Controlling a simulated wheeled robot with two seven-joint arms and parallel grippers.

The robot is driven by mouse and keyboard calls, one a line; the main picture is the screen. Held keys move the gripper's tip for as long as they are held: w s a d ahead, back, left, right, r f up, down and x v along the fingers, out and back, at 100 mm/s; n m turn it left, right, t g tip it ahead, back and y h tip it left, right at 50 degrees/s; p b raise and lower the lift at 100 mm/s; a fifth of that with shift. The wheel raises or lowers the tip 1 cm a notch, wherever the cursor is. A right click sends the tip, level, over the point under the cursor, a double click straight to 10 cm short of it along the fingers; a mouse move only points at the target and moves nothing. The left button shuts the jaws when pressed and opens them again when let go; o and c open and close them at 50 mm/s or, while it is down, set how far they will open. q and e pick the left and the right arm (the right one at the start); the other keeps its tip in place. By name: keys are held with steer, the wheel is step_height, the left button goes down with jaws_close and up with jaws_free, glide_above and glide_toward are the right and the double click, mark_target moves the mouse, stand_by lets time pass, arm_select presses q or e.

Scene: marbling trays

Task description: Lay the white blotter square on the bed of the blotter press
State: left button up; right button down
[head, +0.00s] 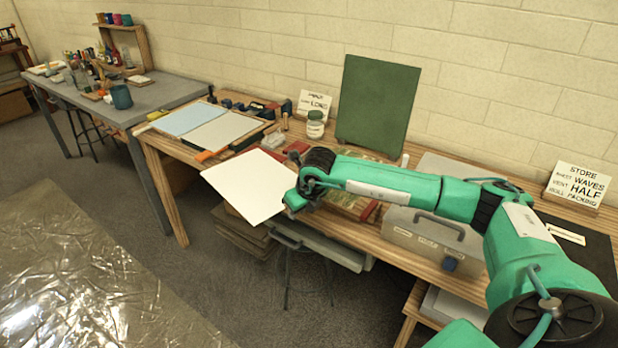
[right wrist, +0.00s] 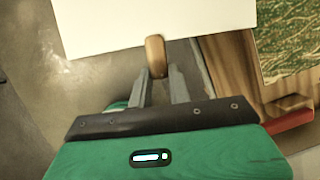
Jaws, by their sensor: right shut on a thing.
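The white blotter square (head: 243,186) is held in the air, tilted, at the table's front edge. It also shows at the top of the right wrist view (right wrist: 150,22). My right gripper (head: 297,198) is at its right edge; in the right wrist view its fingers (right wrist: 157,75) are shut on a small wooden tab at the square's edge. A wooden frame with red corners and a green marbled surface (right wrist: 294,45) lies to the right, partly behind my arm. A green board (head: 375,105) stands upright behind it. I cannot tell for sure which parts form the press. My left gripper is out of view.
A tray with blue and pale panels (head: 208,125) lies left on the wooden table. A jar (head: 315,125) stands behind the square. A grey toolbox (head: 432,240) sits under my right arm. A grey table (head: 150,98) with bottles stands further left.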

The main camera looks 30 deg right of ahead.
steer(key=w+d+r+m+g+h, duration=0.1)
steer(key=w+d+m, duration=0.1)
steer(key=m, duration=0.3)
steer(key=w+d+r+m+h, duration=0.1)
steer(key=w+d+m+h, duration=0.1)
steer(key=m, duration=0.2)
steer(key=w+d+r+m+g+h, duration=0.1)
steer(key=d+r+m, duration=0.1)
steer(key=m, duration=0.3)
steer(key=shift+w+d+m+g+h, duration=0.3)
steer(key=shift+w+d+h, duration=0.1)
steer(key=shift+d, duration=0.05)
steer(key=shift+d+f+m, duration=0.15)
steer(key=shift+d+m, duration=0.05)
steer(key=shift+m, duration=0.2)
